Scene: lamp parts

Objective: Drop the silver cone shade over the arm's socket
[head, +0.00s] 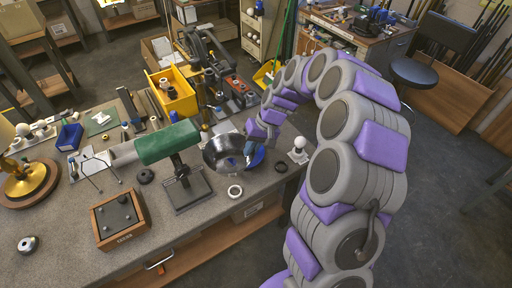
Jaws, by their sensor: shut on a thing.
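The silver cone shade (217,153) is a dark, shiny, tilted bowl shape near the front edge of the workbench, just right of a green cylinder. My gripper (252,154) comes in from the right and is shut on the shade's right side. My fingers and the grip point are small and partly hidden. I cannot tell whether the shade touches the bench. A black jointed arm (192,50) stands at the back of the bench. I cannot clearly make out its socket.
A green cylinder (167,142) on a dark stand (190,190) is close left of the shade. A white ring (235,191) lies in front. A white bulb (298,145) stands right, near my arm. A yellow bin (173,93) and a wooden box (120,218) take up bench space.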

